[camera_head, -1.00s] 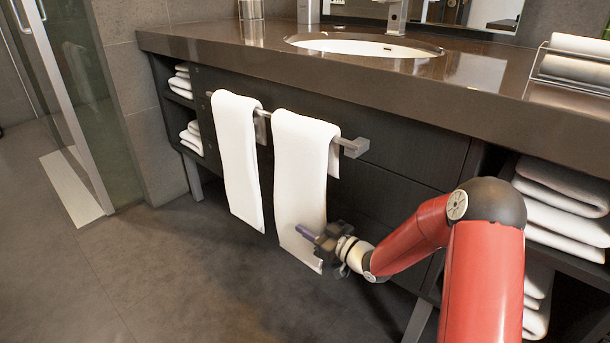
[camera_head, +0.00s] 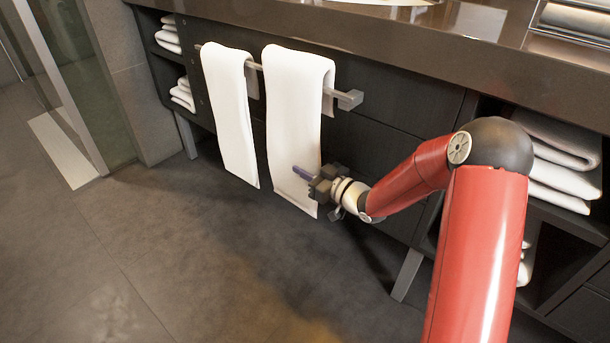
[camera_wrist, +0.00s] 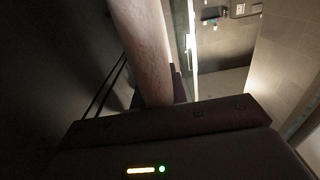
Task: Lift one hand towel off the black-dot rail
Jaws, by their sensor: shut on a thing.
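Two white hand towels, the left towel (camera_head: 231,115) and the right towel (camera_head: 293,115), hang folded over a grey metal rail (camera_head: 345,98) on the dark vanity front. My gripper (camera_head: 303,174) is at the lower part of the right towel, near its right edge and a little above its bottom hem. It is shut on that towel, which still drapes over the rail. In the wrist view the towel (camera_wrist: 148,50) shows as a pinkish vertical band running down to the gripper body. The fingertips are hard to see there.
The brown countertop (camera_head: 400,50) overhangs the rail. Open shelves with folded white towels stand at the left (camera_head: 182,93) and right (camera_head: 565,160). A vanity leg (camera_head: 407,275) is right of my gripper. The floor (camera_head: 170,265) in front is clear.

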